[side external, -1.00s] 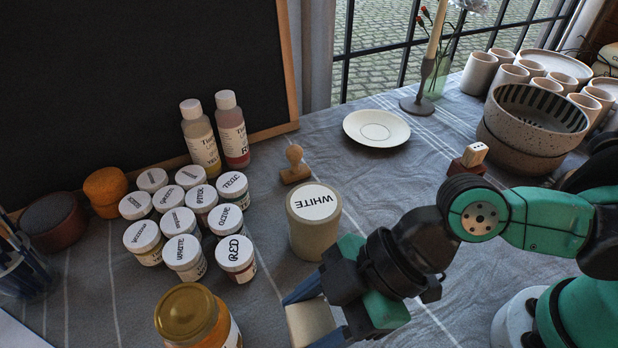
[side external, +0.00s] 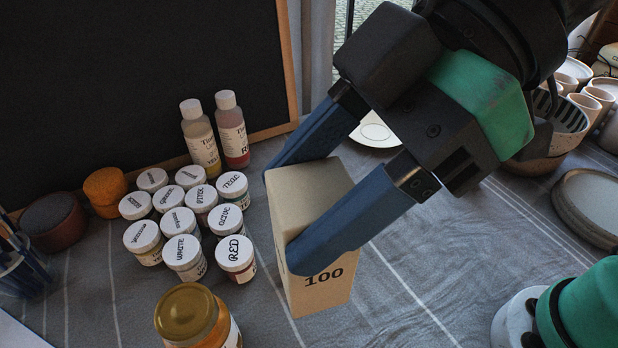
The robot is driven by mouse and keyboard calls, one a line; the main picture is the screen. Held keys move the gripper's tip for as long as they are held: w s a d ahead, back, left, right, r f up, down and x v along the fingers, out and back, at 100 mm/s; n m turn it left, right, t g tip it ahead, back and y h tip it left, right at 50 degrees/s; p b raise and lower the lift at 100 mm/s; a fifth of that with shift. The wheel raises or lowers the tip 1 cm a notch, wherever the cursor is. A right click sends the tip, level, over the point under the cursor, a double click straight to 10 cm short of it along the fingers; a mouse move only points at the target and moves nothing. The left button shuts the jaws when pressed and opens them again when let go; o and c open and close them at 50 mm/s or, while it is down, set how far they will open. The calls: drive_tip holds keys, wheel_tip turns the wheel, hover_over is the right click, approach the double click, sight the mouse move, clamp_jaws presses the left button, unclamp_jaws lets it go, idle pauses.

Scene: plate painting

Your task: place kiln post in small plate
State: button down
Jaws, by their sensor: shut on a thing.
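The kiln post is a beige rectangular block (side external: 317,288) marked "100" on its front. My gripper (side external: 291,218) is shut on its upper part, with one blue finger on each side, and the post is nearly upright. Whether its bottom is clear of the cloth is hard to tell. A small white plate (side external: 372,133) lies farther back, mostly hidden behind my gripper. The post is in front of this plate and to its left, apart from it.
Several lidded paint jars (side external: 183,253) stand close left of the post, with a gold-lidded jar (side external: 187,313) in front. Two bottles (side external: 232,130) stand behind. A grey round plate (side external: 597,207) and a striped bowl (side external: 560,123) are at right.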

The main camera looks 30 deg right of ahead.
drive_tip(key=w+d+r+m+t+h, duration=0.2)
drive_tip(key=w+d+m+t, duration=0.3)
drive_tip(key=w, duration=0.6)
drive_tip(key=w+d+r+m+h, duration=0.15)
drive_tip(key=w+d+m, duration=0.25)
drive_tip(key=w+d, duration=0.5)
drive_tip(key=w+d+f+m+t+h, duration=0.1)
drive_tip(key=w+d+m+h, duration=0.2)
drive_tip(key=w+d, duration=0.5)
drive_tip(key=w+d+f+m+t+h, duration=0.15)
drive_tip(key=w+d+m, duration=0.25)
drive_tip(key=d, duration=0.8)
wheel_tip(320, 180, down, 19)
drive_tip(key=shift+h, duration=0.4)
drive_tip(key=shift+f, duration=0.2)
drive_tip(key=shift+c, duration=1.2)
unclamp_jaws()
